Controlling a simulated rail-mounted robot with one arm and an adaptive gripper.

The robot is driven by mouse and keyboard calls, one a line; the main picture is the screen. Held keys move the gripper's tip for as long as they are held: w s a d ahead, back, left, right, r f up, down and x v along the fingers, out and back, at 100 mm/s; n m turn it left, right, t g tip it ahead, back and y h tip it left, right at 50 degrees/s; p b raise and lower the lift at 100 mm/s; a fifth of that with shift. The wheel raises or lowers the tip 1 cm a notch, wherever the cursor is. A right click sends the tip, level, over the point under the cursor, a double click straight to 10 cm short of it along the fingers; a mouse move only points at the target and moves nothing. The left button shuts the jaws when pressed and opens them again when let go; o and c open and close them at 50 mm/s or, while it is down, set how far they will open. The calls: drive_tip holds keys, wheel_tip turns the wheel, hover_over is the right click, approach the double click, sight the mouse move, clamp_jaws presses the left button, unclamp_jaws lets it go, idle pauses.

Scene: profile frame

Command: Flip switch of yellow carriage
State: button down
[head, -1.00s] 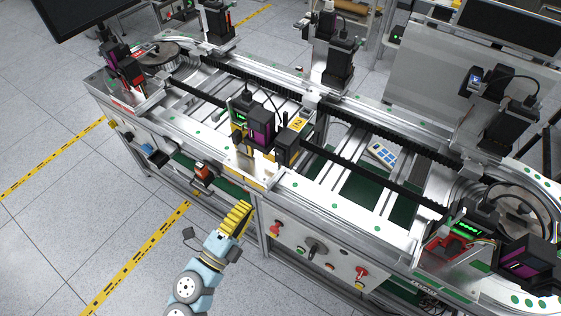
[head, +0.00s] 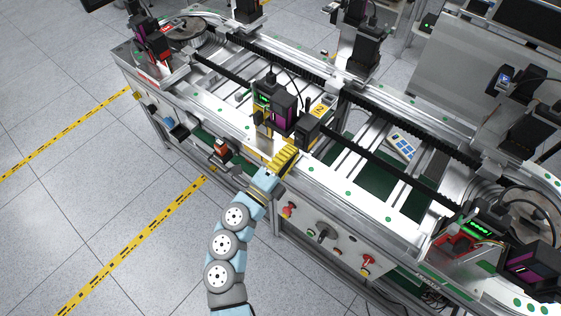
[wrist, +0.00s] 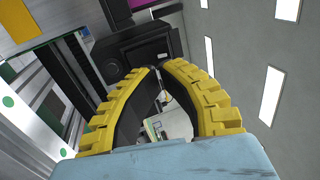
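The yellow carriage (head: 319,110) sits on the near rail of the conveyor, mid-frame in the head view. It has a yellow plate marked 2, black boxes and a purple panel (head: 285,110). My gripper (head: 292,147), with yellow ridged fingers, is at the carriage's near side, just below its black box (head: 308,128). In the wrist view my gripper (wrist: 157,68) has its fingertips together and nothing visible between them. The black box (wrist: 135,50) lies just beyond the tips. I cannot tell whether they touch it. The switch cannot be made out.
The control panel (head: 325,235) with red knobs is on the conveyor's front, right of my arm. Another carriage (head: 475,228) stands at the right end, and one (head: 150,42) at the far left. The floor (head: 90,200) on the left is clear.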

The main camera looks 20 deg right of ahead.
sight(299, 139)
drive_tip(key=shift+x, duration=1.05)
drive_tip(key=shift+r+p, duration=0.15)
drive_tip(key=shift+p, duration=0.4)
